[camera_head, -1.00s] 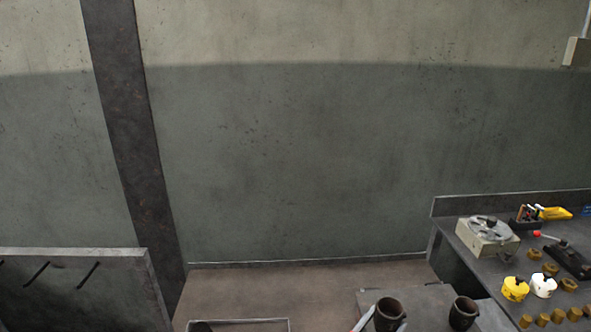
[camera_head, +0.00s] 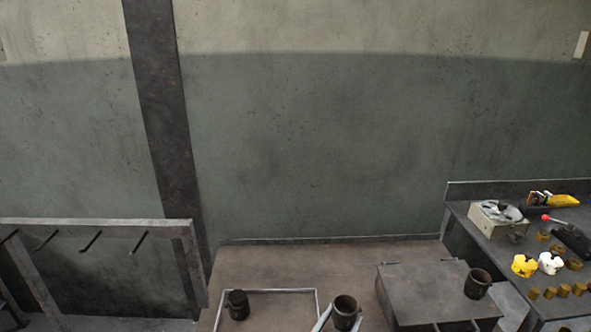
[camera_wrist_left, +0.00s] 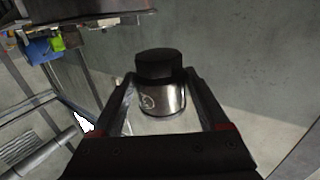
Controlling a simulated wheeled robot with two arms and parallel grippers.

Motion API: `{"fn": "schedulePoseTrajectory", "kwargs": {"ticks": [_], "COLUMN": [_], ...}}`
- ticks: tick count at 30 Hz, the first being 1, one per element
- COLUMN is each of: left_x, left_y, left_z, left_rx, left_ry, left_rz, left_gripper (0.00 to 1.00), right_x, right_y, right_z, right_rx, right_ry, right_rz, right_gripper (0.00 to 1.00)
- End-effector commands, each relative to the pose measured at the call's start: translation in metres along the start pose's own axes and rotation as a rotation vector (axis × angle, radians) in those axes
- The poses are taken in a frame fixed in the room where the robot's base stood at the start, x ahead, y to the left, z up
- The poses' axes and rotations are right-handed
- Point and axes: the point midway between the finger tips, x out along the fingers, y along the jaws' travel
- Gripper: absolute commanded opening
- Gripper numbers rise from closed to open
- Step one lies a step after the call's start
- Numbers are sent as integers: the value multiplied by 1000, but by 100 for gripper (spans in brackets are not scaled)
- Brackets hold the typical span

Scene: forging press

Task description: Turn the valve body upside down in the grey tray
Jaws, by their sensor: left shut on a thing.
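My left gripper (camera_head: 340,319) is shut on a dark, cup-shaped valve body (camera_head: 345,303), its open end up in the head view. In the left wrist view the held valve body (camera_wrist_left: 161,95) shows a black end and a shiny metal band between the two fingers (camera_wrist_left: 165,100). The grey tray (camera_head: 290,291) shows its thin rim at the bottom of the head view, left of the held part. Another dark valve body (camera_head: 237,310) stands inside the tray. Two pale tips at the bottom edge may be my right gripper (camera_head: 454,326); their opening is unclear.
A dark block-like stand (camera_head: 425,292) is right of the held part, with another dark valve body (camera_head: 477,286) on it. A bench (camera_head: 490,245) at the right holds yellow and white parts and several brass pieces. A grey rack (camera_head: 95,225) stands at the left.

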Motion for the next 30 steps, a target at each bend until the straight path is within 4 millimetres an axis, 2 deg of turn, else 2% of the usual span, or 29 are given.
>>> {"fn": "schedulePoseTrajectory", "kwargs": {"ticks": [5, 9, 12, 15, 18, 21, 30], "left_x": [-37, -90, -132, -167, -193, -208, -213], "left_y": [-60, -120, -154, -176, -189, -196, -199], "left_z": [25, 48, 60, 69, 75, 75, 75], "left_rx": [0, 3, 5, 8, 8, 9, 9], "left_ry": [-3, -1, 1, 2, 1, 7, 11], "left_rz": [-129, -275, -372, -449, -499, -531, -542], "left_gripper": [24, 24, 24, 24, 24, 24, 24], "right_x": [0, 0, 0, 0, 0, 0, 0], "right_y": [0, 0, 0, 0, 0, 0, 0], "right_z": [0, 0, 0, 0, 0, 0, 0], "right_rx": [0, 0, 0, 0, 0, 0, 0], "right_ry": [0, 0, 0, 0, 0, 0, 0], "right_rz": [0, 0, 0, 0, 0, 0, 0], "right_gripper": [100, 100, 100, 100, 100, 100, 100]}}
